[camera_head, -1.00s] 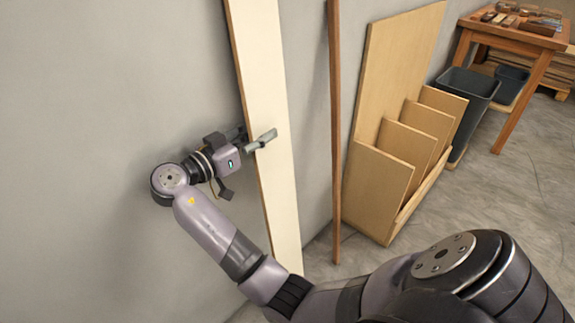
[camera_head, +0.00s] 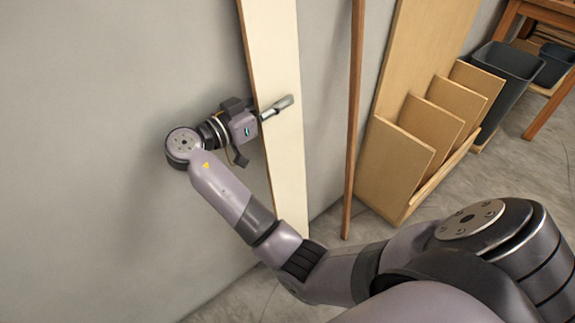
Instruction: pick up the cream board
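The cream board (camera_head: 286,165) is a long, pale plank standing nearly upright against the grey wall, its top beyond the picture's edge. My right gripper (camera_head: 276,107) comes to it from the left at mid-height. One grey finger lies across the board's front face, its tip near the right edge. The other finger is hidden, apparently behind the board's left edge, so I cannot tell whether the fingers press on the board. My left gripper is not in view.
A thin brown wooden strip (camera_head: 354,120) leans on the wall just right of the board. Further right stand a plywood rack (camera_head: 392,165) with slanted dividers, dark bins (camera_head: 508,62) and part of a wooden table (camera_head: 549,12).

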